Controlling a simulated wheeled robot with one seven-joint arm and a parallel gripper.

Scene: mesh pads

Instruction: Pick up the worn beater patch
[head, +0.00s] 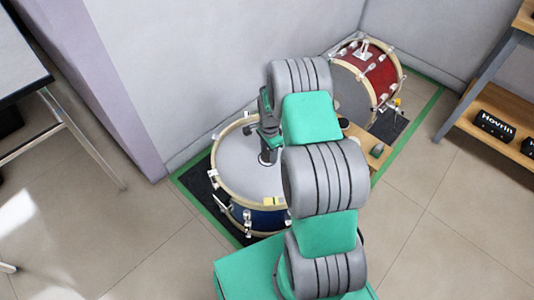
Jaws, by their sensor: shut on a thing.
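A blue drum with a pale wooden hoop lies with its grey-white head (235,165) facing up. My gripper (268,150) is low over the middle of that head, pointing down. It is shut on a small dark piece (267,158), which I take to be the worn beater patch. The piece is at or just above the drumhead; I cannot tell whether it touches. My arm hides the right part of the drum, and the fingertips are too small to see clearly.
A red drum (380,72) stands at the back right. A wooden board (368,146) with a small grey object is right of my arm. Walls close off the back; the floor (430,215) at right is clear.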

